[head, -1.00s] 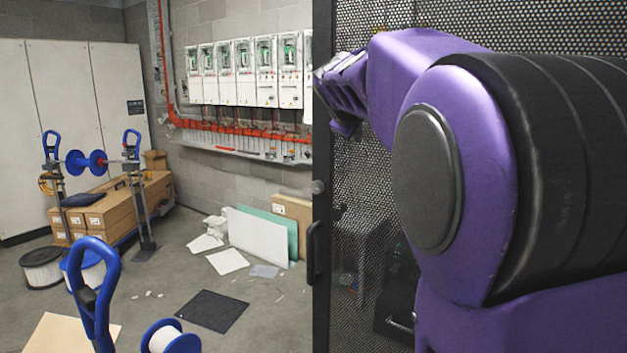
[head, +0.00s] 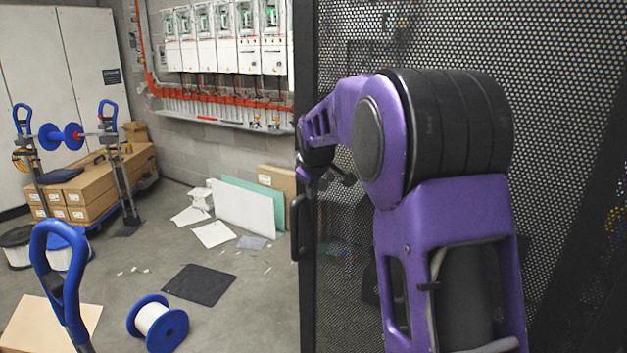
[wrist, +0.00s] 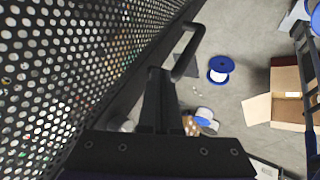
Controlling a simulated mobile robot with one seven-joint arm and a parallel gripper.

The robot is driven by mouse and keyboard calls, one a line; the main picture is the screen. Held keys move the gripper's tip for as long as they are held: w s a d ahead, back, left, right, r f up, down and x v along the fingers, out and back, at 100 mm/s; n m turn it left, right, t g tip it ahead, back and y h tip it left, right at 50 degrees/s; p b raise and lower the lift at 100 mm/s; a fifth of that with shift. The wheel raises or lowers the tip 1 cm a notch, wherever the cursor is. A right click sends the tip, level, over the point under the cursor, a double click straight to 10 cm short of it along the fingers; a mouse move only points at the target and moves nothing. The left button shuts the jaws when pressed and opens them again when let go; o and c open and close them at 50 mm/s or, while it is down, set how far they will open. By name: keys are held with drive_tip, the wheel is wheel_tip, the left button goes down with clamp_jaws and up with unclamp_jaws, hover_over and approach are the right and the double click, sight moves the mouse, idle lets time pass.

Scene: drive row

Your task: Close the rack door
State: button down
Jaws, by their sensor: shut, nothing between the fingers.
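The rack door (head: 420,40) is a black perforated mesh panel filling the right of the head view, behind my arm. Its black bar handle (head: 297,228) stands out at the door's left edge. In the wrist view the mesh (wrist: 70,60) slopes across the upper left, and the handle (wrist: 188,50) lies just beyond my fingertips. My gripper (wrist: 160,72) is shut and empty, its tips beside the lower end of the handle; I cannot tell whether they touch. In the head view my wrist is at the door's left edge, above the handle, and the fingertips are not clear.
Blue-flanged spools (head: 157,322), a dark mat (head: 199,285) and leaning panels (head: 243,208) are on the floor to the left. A blue-handled stand (head: 60,270) is in the left foreground. Electrical boxes (head: 227,38) line the back wall. Some floor between is clear.

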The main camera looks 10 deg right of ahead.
sight(319, 194)
drive_tip(key=shift+w+d+f, duration=0.15)
drive_tip(key=shift+w+d, duration=1.3)
drive_tip(key=shift+w, duration=0.1)
